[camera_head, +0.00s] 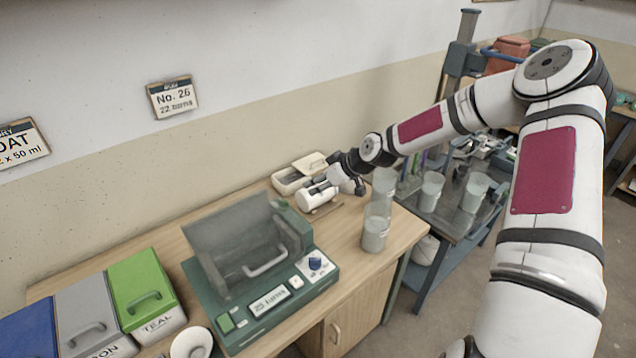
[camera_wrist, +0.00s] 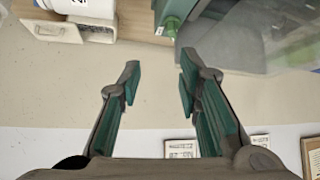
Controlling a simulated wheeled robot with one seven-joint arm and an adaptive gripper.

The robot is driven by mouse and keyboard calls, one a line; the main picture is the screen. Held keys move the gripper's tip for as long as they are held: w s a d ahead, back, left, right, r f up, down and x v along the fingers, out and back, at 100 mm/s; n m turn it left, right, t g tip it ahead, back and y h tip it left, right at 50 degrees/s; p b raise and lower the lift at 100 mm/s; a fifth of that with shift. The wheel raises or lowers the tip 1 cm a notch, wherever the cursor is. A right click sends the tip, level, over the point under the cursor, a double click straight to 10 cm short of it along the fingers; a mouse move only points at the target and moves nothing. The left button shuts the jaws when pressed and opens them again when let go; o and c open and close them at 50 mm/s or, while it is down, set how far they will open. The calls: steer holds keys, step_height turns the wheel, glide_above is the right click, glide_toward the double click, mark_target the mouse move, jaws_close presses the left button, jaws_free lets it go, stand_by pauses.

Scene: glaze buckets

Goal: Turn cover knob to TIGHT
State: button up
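A green machine (camera_head: 262,323) stands on the wooden bench with a tilted, see-through cover (camera_head: 235,240) that has a pale handle. A blue knob (camera_head: 315,263) sits on its front panel at the right; its marking is too small to read. In the wrist view, part of the green machine (camera_wrist: 172,14) with a small green round piece and the clear cover (camera_wrist: 255,38) show at the top. I cannot tell which piece is the cover knob. My gripper (camera_wrist: 156,78) is open and empty, with the wall behind its fingers. In the head view my gripper (camera_head: 345,165) is behind and right of the machine, apart from it.
A beige box (camera_head: 288,182) and a white cylinder (camera_head: 314,197) are close to my gripper. Clear beakers (camera_head: 374,236) stand on the bench's right end. Blue, grey and green lidded bins (camera_head: 140,275) and a white bowl (camera_head: 190,343) are at the left.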

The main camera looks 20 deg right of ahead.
steer(key=v, duration=1.2)
steer(key=shift+o, duration=0.3)
